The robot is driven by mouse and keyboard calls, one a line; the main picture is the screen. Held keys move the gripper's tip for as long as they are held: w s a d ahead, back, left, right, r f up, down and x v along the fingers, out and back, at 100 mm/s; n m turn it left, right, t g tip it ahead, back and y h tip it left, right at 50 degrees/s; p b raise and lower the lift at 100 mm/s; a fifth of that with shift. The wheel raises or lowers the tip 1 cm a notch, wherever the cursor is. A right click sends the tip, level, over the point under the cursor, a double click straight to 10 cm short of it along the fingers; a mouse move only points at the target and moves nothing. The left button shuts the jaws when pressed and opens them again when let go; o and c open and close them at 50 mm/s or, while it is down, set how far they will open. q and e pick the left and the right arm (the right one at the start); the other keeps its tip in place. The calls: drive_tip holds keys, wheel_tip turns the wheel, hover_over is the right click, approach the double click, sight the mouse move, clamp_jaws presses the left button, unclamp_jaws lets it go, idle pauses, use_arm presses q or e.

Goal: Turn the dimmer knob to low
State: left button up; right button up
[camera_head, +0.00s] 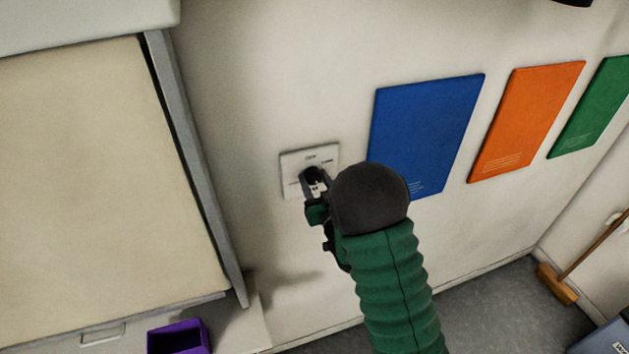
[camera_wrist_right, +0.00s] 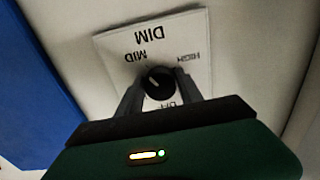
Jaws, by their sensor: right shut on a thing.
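The dimmer plate is a white square (camera_head: 294,160) on the wall, also in the right wrist view (camera_wrist_right: 190,32). There it appears upside down, with DIM, MID, HIGH and a partly covered OFF readable. Its black round knob (camera_wrist_right: 157,82) has a white pointer line slanting to the upper left, roughly toward MID. No low label can be read; the gripper covers the plate's lower part. My right gripper (camera_head: 315,180) reaches the plate and is shut on the knob, with one finger on each side in the wrist view (camera_wrist_right: 158,92). My left gripper is out of view.
Blue (camera_head: 425,130), orange (camera_head: 525,120) and green (camera_head: 598,105) panels hang on the wall to the right. A cream-faced cabinet (camera_head: 90,180) stands at left, with a purple box (camera_head: 180,338) below. A broom (camera_head: 557,284) leans at far right.

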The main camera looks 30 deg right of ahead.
idle(0.4)
drive_tip(key=n+b, duration=0.3)
drive_tip(key=b, duration=0.1)
drive_tip(key=shift+f, duration=0.2)
drive_tip(key=n+b, duration=0.3)
drive_tip(key=n, duration=0.2)
drive_tip(key=shift+b, duration=0.3)
drive_tip(key=n+b, duration=0.3)
drive_tip(key=n, duration=0.2)
drive_tip(key=shift+d+r, duration=0.1)
drive_tip(key=n+b, duration=0.2)
drive_tip(key=n, duration=0.2)
drive_tip(key=shift+n, duration=0.3)
drive_tip(key=o, duration=1.1)
drive_tip(key=shift+o, duration=1.4)
drive_tip(key=shift+r, duration=0.1)
drive_tip(key=shift+r, duration=0.1)
